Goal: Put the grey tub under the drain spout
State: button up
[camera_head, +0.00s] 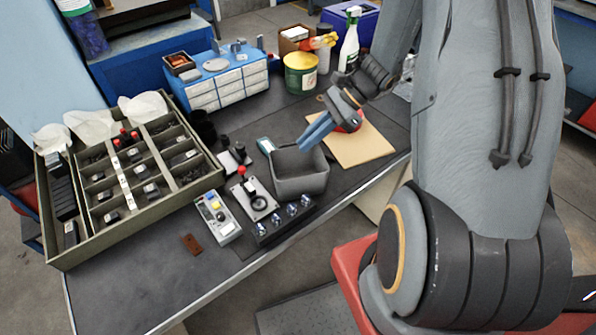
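The fingers look close together. I cannot tell whether they touch the rim, lie over the opening or have a gap between them. I cannot make out a drain spout for certain.
A tan board (362,146) lies at right. A compartment tray (145,225) fills the left. Drawers (230,87) and a green-yellow bucket (300,76) stand behind.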

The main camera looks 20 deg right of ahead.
aim_at(293, 159)
jog(key=shift+p+x, duration=1.1)
jog(key=shift+x, duration=1.75)
jog(key=shift+a, duration=0.1)
jog(key=shift+c, duration=0.5)
grip_shut()
jog(key=shift+r, duration=0.25)
